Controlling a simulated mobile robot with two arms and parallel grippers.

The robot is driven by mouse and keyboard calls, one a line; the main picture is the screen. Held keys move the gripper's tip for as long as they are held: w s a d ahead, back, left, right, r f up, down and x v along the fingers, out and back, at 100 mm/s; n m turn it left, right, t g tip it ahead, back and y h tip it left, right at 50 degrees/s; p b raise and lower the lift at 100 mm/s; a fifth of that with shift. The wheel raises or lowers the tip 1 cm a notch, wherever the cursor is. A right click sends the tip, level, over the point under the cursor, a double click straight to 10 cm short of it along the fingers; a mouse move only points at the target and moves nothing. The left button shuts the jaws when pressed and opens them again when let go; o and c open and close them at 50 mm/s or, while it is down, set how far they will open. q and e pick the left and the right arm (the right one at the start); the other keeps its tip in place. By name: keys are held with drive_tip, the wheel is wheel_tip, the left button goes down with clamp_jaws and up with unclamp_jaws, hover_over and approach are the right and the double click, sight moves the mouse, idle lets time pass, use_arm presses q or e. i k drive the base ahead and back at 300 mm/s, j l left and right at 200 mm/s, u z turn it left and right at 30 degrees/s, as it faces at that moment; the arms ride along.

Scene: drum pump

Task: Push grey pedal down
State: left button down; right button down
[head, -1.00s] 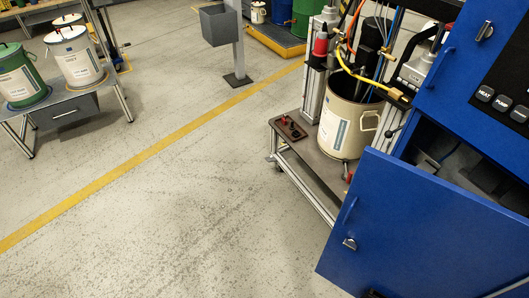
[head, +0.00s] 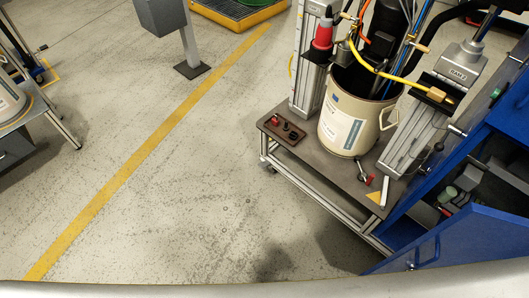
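I cannot make out a grey pedal for certain in the head view. A drum pump stand on a cart (head: 330,193) is at the right, with a cream bucket (head: 347,125) standing on it between metal columns. A small brown control plate (head: 281,131) with red and black knobs lies at the cart's left corner. A red-handled part (head: 369,180) is at the cart's front, right of the bucket's base. Neither of my grippers is in view.
A blue cabinet door (head: 465,240) stands open at the lower right. A grey box (head: 162,15) on a post is at the top left, with a table (head: 38,112) at the left edge. The floor (head: 190,190) between is clear, crossed by a yellow line (head: 120,173).

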sight(263, 164)
drive_tip(key=i+l+z, duration=0.25)
drive_tip(key=i, duration=0.65)
drive_tip(key=j, duration=0.1)
